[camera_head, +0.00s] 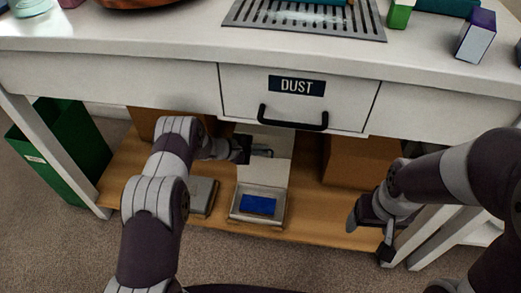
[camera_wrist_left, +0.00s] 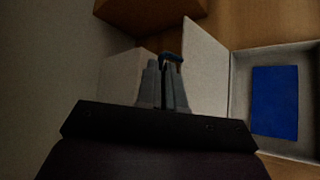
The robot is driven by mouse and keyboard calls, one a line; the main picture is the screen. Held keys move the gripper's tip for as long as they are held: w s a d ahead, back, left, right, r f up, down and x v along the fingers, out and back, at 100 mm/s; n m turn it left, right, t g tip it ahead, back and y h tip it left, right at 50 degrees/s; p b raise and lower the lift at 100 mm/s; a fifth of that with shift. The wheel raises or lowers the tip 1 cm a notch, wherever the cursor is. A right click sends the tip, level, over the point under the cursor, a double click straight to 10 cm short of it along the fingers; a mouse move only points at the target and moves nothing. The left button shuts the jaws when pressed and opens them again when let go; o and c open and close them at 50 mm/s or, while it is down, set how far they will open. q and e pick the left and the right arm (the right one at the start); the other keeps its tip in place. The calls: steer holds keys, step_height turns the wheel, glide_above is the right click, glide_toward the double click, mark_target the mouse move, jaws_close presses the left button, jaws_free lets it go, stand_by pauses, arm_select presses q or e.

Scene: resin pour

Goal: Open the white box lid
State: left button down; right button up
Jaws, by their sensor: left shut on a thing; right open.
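The white box (camera_head: 234,212) stands on the low wooden shelf under the table, with a blue block (camera_head: 258,205) inside. Its lid (camera_head: 275,172) is raised and stands up at the back of the box. In the left wrist view the lid (camera_wrist_left: 206,70) rises beside the open box (camera_wrist_left: 240,105) and the blue block (camera_wrist_left: 275,102). My left gripper (camera_head: 256,152) is at the upper part of the lid, shut on the small dark lid handle (camera_wrist_left: 173,57). My right gripper (camera_head: 372,230) is open and empty, in front of the shelf's right end.
A grey box (camera_head: 203,194) sits left of the white box, partly behind my left arm. A cardboard box (camera_head: 350,165) stands on the shelf at right. The DUST drawer (camera_head: 290,103) with its black handle (camera_head: 293,120) hangs just above. A green bin (camera_head: 70,150) stands left.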

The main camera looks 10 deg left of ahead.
arm_select(q)
steer(key=c, duration=1.2)
jaws_free()
steer(key=shift+c, duration=0.2)
steer(key=s+a+r+p, duration=0.1)
steer(key=s+a+p, duration=0.4)
steer(key=s+a, duration=0.3)
steer(key=a, duration=0.4)
steer(key=shift+r, duration=0.25)
steer(key=shift+a, duration=0.1)
